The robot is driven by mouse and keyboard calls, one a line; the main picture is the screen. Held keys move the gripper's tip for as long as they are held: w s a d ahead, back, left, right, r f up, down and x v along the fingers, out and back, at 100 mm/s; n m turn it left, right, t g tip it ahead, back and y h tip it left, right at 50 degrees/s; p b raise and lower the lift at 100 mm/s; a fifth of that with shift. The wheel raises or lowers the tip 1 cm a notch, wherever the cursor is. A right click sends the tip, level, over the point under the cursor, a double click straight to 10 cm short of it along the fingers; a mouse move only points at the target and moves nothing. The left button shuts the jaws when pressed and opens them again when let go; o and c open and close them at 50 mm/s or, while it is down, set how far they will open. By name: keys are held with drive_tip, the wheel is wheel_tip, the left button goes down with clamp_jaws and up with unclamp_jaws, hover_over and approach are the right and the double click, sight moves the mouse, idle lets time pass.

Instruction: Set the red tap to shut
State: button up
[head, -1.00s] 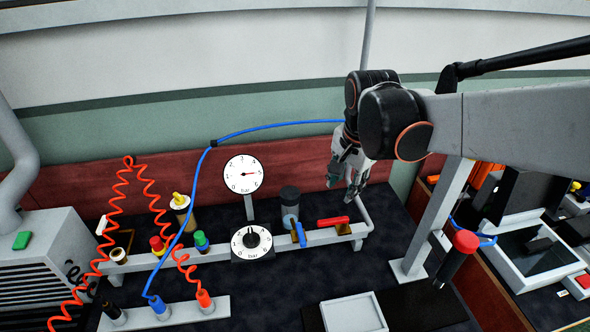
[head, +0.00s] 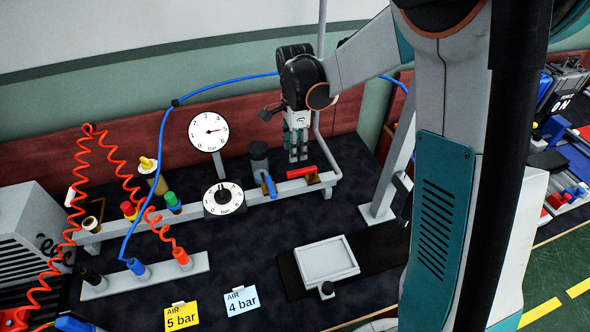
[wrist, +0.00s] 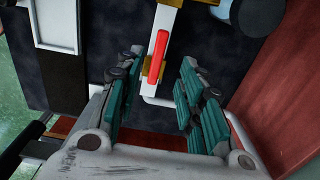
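The red tap (head: 300,172) is a red lever on a brass body near the right end of the pale grey rail. Its lever lies along the rail. In the wrist view the red tap (wrist: 158,55) shows ahead of my fingers, its lever lengthwise along the white rail. My gripper (head: 296,154) points down just behind and above the red tap in the head view. In the wrist view my gripper (wrist: 160,98) is open and empty, with a gap between the teal finger pads. I see no contact with the lever.
A blue tap (head: 268,185) sits left of the red one, its lever across the rail. A dark cylinder (head: 259,158) stands behind it. A regulator dial (head: 223,198), a gauge (head: 208,131) and a blue hose (head: 165,140) are further left. A grey tray (head: 327,261) lies in front.

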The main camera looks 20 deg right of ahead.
sight(295, 171)
wheel_tip(295, 171, down, 9)
drive_tip(key=b, duration=0.2)
drive_tip(key=shift+r+b, duration=0.1)
drive_tip(key=shift+b, duration=0.2)
drive_tip(key=shift+c, duration=0.2)
clamp_jaws()
